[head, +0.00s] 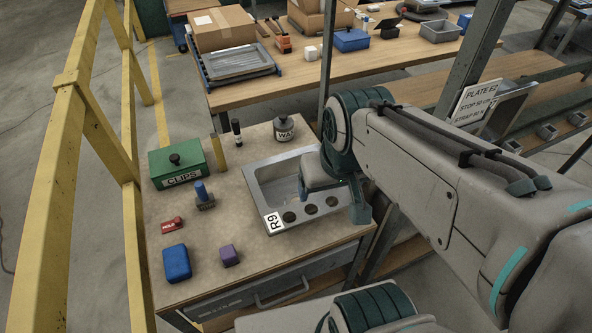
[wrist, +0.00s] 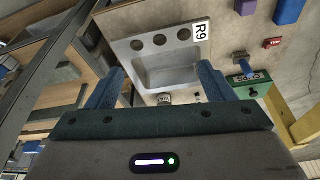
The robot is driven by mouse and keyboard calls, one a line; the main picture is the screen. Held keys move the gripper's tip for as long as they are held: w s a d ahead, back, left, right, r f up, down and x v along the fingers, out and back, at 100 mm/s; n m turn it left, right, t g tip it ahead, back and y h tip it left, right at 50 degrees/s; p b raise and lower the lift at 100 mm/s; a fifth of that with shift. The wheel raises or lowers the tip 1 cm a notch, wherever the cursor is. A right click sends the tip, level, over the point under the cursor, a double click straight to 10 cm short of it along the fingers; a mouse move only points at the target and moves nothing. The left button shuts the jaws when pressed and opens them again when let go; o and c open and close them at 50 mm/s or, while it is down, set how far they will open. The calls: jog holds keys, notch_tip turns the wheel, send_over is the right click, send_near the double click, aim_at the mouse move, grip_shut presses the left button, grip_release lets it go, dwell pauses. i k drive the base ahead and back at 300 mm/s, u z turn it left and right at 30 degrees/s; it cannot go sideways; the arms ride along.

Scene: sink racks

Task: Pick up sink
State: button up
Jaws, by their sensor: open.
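The sink (head: 257,190) is a grey metal basin with a flat front deck, a white R9 label and three dark round holes. It lies on the small wooden-topped table, toward its right side. In the wrist view the sink (wrist: 137,47) appears upside down, beyond my fingers. My gripper (head: 332,199) hangs over the right part of the sink and hides some of its rim and basin. In the wrist view my gripper (wrist: 158,84) is open, its two teal fingers apart with nothing between them.
Around the sink stand a green CLIPS box (head: 180,163), a blue-handled brush (head: 203,195), a WAX pot (head: 285,130), a blue block (head: 176,263), a purple block (head: 229,255) and a red block (head: 172,225). A yellow railing (head: 75,110) runs along the left. A metal post (head: 470,65) rises at right.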

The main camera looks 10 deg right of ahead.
aim_at(272, 183)
jog(key=u, duration=1.05)
jog(key=k, duration=0.9)
jog(key=z, duration=1.2)
jog(key=i, duration=1)
jog(key=z, duration=0.05)
